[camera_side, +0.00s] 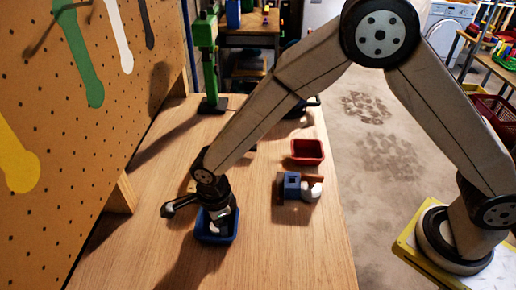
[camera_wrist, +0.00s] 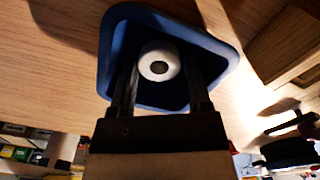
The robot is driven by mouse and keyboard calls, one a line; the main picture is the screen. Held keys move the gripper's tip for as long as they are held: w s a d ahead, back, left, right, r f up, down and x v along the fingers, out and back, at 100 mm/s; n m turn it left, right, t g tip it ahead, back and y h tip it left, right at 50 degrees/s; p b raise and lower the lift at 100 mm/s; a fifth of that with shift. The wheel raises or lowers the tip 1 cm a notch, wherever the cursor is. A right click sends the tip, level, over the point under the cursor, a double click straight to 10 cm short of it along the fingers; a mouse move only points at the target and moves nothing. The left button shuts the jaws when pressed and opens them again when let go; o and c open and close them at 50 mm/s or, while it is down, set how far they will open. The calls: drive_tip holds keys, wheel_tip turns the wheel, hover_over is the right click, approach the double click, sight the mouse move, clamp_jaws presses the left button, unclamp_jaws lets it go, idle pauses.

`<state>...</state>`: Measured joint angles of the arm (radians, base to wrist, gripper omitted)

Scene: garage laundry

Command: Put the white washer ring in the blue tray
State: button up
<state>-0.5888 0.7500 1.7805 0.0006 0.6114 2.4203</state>
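The white washer ring (camera_wrist: 159,62) shows in the wrist view as a round white piece with a dark centre hole, seen against the inside of the blue tray (camera_wrist: 222,50). My gripper (camera_wrist: 160,72) has one dark finger on each side of the ring, with little or no gap. I cannot tell whether the fingers press on it or whether it rests on the tray floor. In the side view my gripper (camera_side: 219,216) points down into the blue tray (camera_side: 204,238) on the bench, and the ring there is mostly hidden by the fingers.
A red tray (camera_side: 307,152) stands farther back on the wooden bench (camera_side: 290,245). A blue block (camera_side: 291,186) sits between it and the blue tray, beside white and reddish pieces. A pegboard (camera_side: 70,150) with tool shapes rises at the left. The front of the bench is clear.

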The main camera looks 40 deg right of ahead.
drive_tip(key=shift+r, duration=0.2)
wheel_tip(320, 180, up, 12)
idle(0.9)
drive_tip(key=shift+d, duration=0.15)
idle(0.4)
drive_tip(key=s+d+f+n+t, duration=0.1)
drive_tip(key=s+d+n, duration=0.4)
drive_tip(key=d+n, duration=0.5)
drive_tip(key=s+d+f+n+t, duration=0.1)
drive_tip(key=s+d+n, duration=0.4)
drive_tip(key=d+n, duration=0.6)
drive_tip(key=d, duration=0.4)
drive_tip(key=shift+t, duration=0.3)
